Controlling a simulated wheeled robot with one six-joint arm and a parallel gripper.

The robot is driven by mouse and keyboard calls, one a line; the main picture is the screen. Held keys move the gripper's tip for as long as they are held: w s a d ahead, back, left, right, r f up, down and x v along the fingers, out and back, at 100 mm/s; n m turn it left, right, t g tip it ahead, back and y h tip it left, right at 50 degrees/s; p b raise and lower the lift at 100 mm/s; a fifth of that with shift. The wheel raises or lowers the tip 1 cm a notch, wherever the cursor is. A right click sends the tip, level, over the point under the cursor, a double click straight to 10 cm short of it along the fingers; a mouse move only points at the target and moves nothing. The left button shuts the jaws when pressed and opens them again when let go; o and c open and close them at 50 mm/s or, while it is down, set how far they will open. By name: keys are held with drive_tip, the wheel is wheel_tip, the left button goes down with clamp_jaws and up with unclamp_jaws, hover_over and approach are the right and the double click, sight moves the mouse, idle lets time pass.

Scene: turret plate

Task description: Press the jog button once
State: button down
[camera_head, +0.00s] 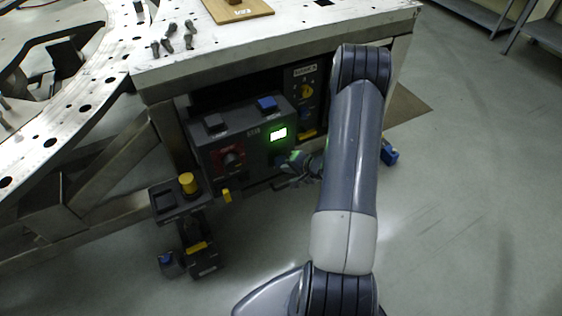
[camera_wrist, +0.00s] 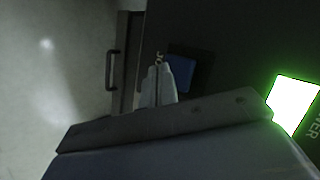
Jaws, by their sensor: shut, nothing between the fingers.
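The jog button is a blue square (camera_wrist: 181,72) on the dark control panel, in the wrist view, beside a partly covered label that begins "JO". In the head view it is small and mostly hidden behind my gripper (camera_head: 288,160), below the green lit display (camera_head: 278,134). My gripper's fingers are shut and empty. In the wrist view the fingertips (camera_wrist: 160,72) lie just beside the blue button, over part of its label. I cannot tell whether they touch the panel or the button.
A yellow knob (camera_head: 188,182) stands on a small tray at left. A steel table (camera_head: 290,40) overhangs the box.

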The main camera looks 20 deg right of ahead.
drive_tip(key=shift+s, duration=0.1)
drive_tip(key=s, duration=0.5)
idle(0.5)
idle(0.5)
drive_tip(key=shift+w+f+b, duration=0.25)
drive_tip(key=shift+w+b, duration=0.8)
drive_tip(key=shift+b, duration=0.1)
drive_tip(key=shift+s+b, duration=0.1)
drive_tip(key=shift+b, duration=1.05)
drive_tip(key=s, duration=0.2)
drive_tip(key=s+p, duration=0.1)
drive_tip(key=s, duration=0.2)
drive_tip(key=shift+s+d+r, duration=0.1)
drive_tip(key=shift+s+r, duration=0.1)
drive_tip(key=shift+s, duration=0.15)
